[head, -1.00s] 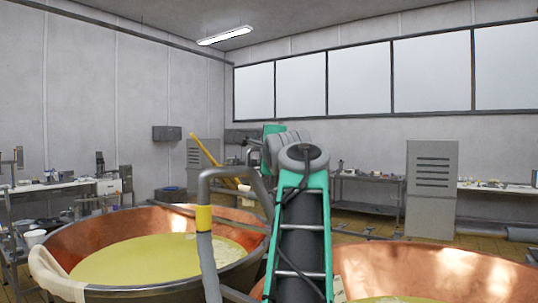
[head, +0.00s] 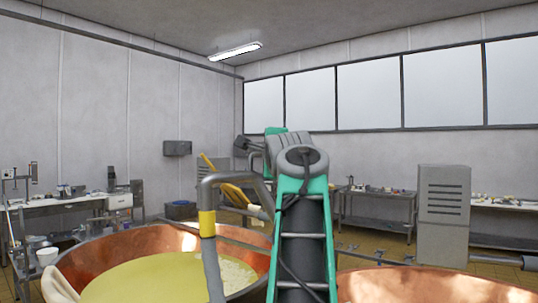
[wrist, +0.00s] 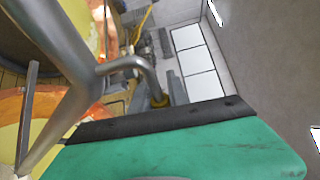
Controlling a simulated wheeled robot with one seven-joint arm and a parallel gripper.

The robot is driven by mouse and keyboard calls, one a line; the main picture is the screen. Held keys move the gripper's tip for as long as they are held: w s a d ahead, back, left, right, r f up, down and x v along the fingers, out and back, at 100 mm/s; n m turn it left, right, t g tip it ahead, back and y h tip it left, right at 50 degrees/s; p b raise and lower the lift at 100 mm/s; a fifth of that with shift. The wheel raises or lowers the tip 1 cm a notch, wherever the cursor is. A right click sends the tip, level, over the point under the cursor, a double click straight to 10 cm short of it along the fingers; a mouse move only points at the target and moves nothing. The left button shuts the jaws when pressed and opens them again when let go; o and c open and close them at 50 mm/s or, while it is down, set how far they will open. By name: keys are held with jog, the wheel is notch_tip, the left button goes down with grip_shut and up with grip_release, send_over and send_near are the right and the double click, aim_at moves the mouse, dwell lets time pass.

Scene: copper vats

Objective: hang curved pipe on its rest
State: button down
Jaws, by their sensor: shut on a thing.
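The curved pipe (head: 208,245) is grey with a yellow band. In the head view it rises left of my arm, bends over at the top and slopes down right behind the arm. In the wrist view grey tubing with a bend (wrist: 130,63) and a yellow band shows beyond my gripper (wrist: 150,122), whose green body and black edge fill the lower part. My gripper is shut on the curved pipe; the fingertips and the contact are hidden. I cannot make out the pipe's rest with certainty.
A copper vat (head: 80,260) of yellow liquid stands at the left, another (head: 430,285) at the lower right. Behind are a grey cabinet (head: 444,215), a steel table (head: 375,195) and a cluttered left bench (head: 60,207). Tiled floor shows between them.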

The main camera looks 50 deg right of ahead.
jog(key=w+a+p, duration=0.1)
jog(key=w+a, duration=0.4)
jog(key=a, duration=0.4)
jog(key=w+a+r+p, duration=0.1)
jog(key=w+a, duration=0.3)
jog(key=a, duration=0.6)
jog(key=w+a+p, duration=0.1)
jog(key=w+a, duration=0.4)
jog(key=a, duration=0.4)
jog(key=shift+w+a+r, duration=0.15)
jog(key=shift+w+r, duration=0.05)
jog(key=shift+w, duration=0.15)
jog(key=shift+s, duration=0.1)
